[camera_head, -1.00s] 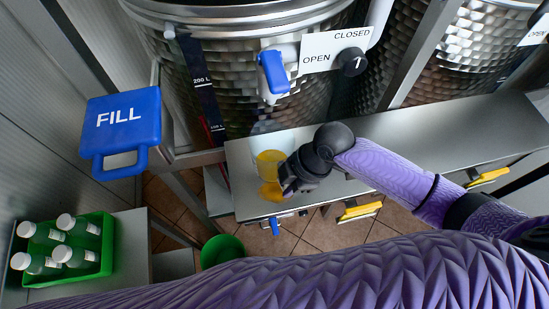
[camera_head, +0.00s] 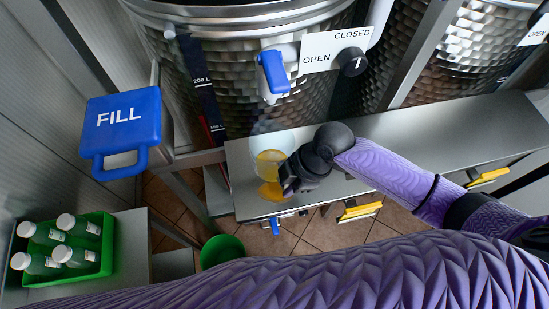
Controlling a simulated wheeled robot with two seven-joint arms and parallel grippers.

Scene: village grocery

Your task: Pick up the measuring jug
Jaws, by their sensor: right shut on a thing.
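The measuring jug (camera_head: 271,163) is clear and holds yellow liquid. It is at the front left of the steel shelf, below the tank. My right gripper (camera_head: 287,184) reaches it from the right and is shut on it, probably at its handle side; the wrist hides the exact contact. A yellow patch (camera_head: 270,190) shows just in front of the jug, at the shelf's edge. I cannot tell whether the jug is clear of the shelf. My left gripper is not in view.
The steel shelf (camera_head: 415,134) is bare to the right. Above stands a steel tank (camera_head: 236,90) with a blue tap (camera_head: 273,72). A green crate (camera_head: 104,246) of bottles is lower left; a green bucket (camera_head: 222,250) is below.

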